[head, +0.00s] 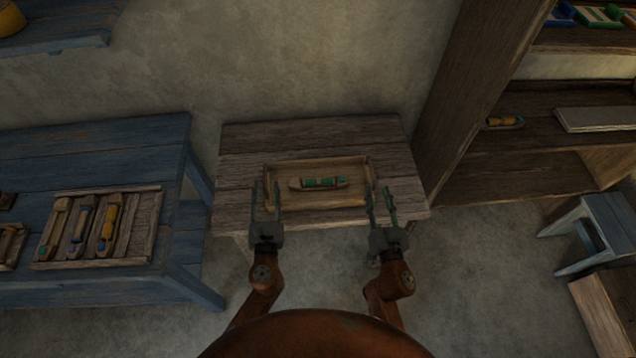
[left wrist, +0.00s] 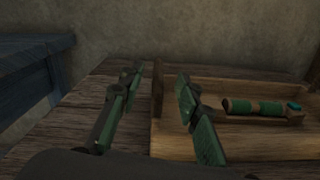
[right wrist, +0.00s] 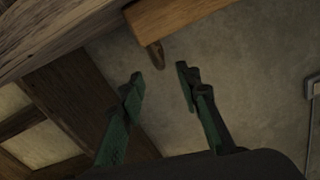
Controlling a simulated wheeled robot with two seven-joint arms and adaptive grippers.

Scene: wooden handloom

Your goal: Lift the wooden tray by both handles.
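The wooden tray (head: 318,203) is a shallow rectangular box lying flat on a small wooden table. A shuttle (head: 322,183) with green winding lies in it. My left gripper (head: 265,186) is at the tray's left end, its fingers spread. In the left wrist view the tray's left wall (left wrist: 157,92) appears between the fingers (left wrist: 157,80), with no clear contact. My right gripper (head: 379,188) is at the tray's right end. Its fingers (right wrist: 160,83) are apart and nothing is gripped; the tray is not clearly identifiable in that view. I cannot make out the handles.
The small table (head: 305,136) has bare boards behind the tray. A blue bench (head: 90,152) at left bears a rack (head: 145,222) of several shuttles.

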